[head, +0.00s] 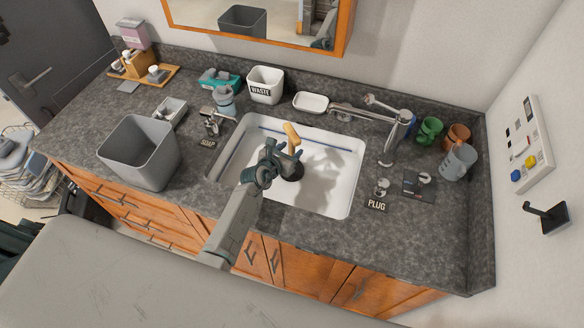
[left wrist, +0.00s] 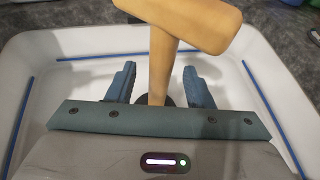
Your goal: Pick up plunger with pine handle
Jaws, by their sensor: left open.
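The plunger with a pine handle (head: 292,134) stands in the white sink (head: 334,178). Its dark cup (head: 293,172) shows at the sink floor, partly hidden by my gripper. In the left wrist view the T-shaped pine handle (left wrist: 163,60) rises between the two blue fingers. My left gripper (head: 283,150) is over the sink, open, with its fingers (left wrist: 158,85) on either side of the handle shaft. A gap shows between each finger and the shaft. My right gripper is not in view.
A grey bin (head: 140,152) stands left of the sink on the dark counter (head: 420,235). The tap (head: 372,117) reaches over the sink's back right. A white waste tub (head: 265,85) and soap dish (head: 310,102) stand behind. Cups (head: 459,160) stand at the right.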

